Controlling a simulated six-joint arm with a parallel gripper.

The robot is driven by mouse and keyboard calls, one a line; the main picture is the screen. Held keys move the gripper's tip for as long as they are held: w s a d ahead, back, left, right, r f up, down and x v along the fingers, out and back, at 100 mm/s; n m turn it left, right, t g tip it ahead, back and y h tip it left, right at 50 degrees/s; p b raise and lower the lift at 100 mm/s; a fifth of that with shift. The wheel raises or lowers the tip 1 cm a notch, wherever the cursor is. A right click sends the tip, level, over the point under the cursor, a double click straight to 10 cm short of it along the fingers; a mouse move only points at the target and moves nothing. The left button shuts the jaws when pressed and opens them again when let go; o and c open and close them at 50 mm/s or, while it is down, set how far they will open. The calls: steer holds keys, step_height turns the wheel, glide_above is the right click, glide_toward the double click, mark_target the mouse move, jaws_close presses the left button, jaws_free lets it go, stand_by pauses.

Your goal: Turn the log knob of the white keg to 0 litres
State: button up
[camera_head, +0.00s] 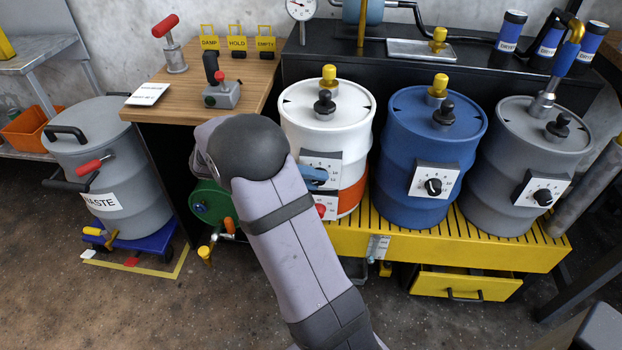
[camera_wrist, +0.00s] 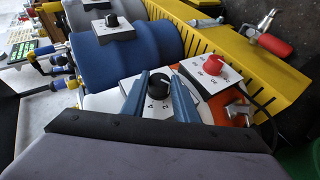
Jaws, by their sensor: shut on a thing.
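The white keg (camera_head: 325,138) stands at the left end of the yellow grated platform, with an orange-red band low on its body. Its log knob panel (camera_head: 335,166) faces front, partly hidden by my arm. In the wrist view the black log knob (camera_wrist: 159,82) sits on a white plate between the two blue fingers of my gripper (camera_wrist: 158,88). My gripper is shut on the knob. In the head view one blue finger of my gripper (camera_head: 314,174) shows in front of the panel. The knob's exact reading is too small and covered to tell.
A red knob (camera_wrist: 213,65) on its own plate sits close beside the log knob. A blue drum (camera_head: 425,150) and a grey drum (camera_head: 510,150) with similar knobs stand to the right. A waste drum (camera_head: 105,160) and wooden bench (camera_head: 190,95) are left.

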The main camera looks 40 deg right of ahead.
steer(key=o, duration=1.1)
steer(key=shift+c, duration=0.2)
steer(key=p+v, duration=0.1)
steer(key=v, duration=0.6)
steer(key=shift+a+r, duration=0.1)
steer(key=shift+a, duration=0.05)
